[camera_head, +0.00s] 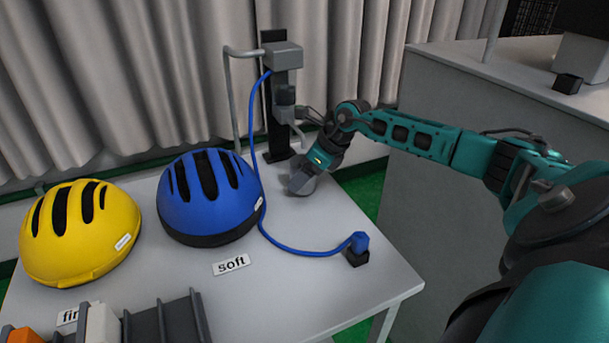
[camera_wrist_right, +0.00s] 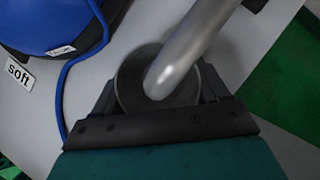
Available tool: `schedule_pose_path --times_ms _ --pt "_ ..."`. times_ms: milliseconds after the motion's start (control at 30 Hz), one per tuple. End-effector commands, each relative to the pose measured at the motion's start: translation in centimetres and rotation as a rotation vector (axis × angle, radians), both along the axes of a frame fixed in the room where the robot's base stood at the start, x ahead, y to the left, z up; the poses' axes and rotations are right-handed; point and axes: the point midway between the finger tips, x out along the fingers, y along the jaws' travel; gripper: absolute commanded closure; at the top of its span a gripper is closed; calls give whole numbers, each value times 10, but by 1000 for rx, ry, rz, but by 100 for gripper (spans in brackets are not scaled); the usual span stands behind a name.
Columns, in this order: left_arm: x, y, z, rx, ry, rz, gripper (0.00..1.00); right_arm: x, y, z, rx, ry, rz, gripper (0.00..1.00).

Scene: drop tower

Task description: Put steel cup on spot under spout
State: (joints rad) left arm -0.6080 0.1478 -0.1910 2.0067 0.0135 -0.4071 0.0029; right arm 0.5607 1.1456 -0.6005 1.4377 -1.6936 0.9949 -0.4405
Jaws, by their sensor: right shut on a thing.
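My right gripper (camera_head: 306,176) reaches in from the right, low at the foot of the tower. It is shut on the grey steel cup (camera_head: 298,187), which is at table height; I cannot tell whether its base touches. In the right wrist view the cup (camera_wrist_right: 128,84) shows as a round grey opening between the fingers (camera_wrist_right: 155,98). The grey spout (camera_wrist_right: 190,45) crosses over the cup there and hides part of its opening. In the head view the spout (camera_head: 299,133) hangs from the tower, above the gripper. The spot is not visible. My left gripper is out of view.
The black tower (camera_head: 278,140) stands at the table's back edge. A blue helmet (camera_head: 208,200) and a yellow helmet (camera_head: 78,235) sit to the left. A blue cable (camera_head: 290,247) runs to a small blue-and-black block (camera_head: 357,248). The table (camera_head: 335,285) is clear at front right.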

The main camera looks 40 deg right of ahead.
Motion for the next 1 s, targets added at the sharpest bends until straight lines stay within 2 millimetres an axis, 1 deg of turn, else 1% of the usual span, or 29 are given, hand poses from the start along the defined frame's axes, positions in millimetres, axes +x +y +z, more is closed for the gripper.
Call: schedule_pose_path --times_ms 33,67,300,433,467,500,700,733,1000 --pt "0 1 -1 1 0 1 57 -2 -1 -7 -2 6 0 57" --pt "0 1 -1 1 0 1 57 -2 -1 -8 -1 5 0 57" --pt "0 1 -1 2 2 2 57 -2 -1 -9 -2 4 0 57" --pt "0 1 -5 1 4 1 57 -2 -1 -13 -2 4 0 57" --pt "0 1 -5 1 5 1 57 -2 -1 -13 -2 4 0 25" --pt "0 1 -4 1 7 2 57 -2 -1 -12 -2 4 0 21" --pt "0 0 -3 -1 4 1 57 -2 -1 -12 -1 4 1 2" --pt "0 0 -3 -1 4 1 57 -2 -1 -12 -1 4 1 0" --pt "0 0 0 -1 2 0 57 -2 -1 -9 -1 4 1 0"
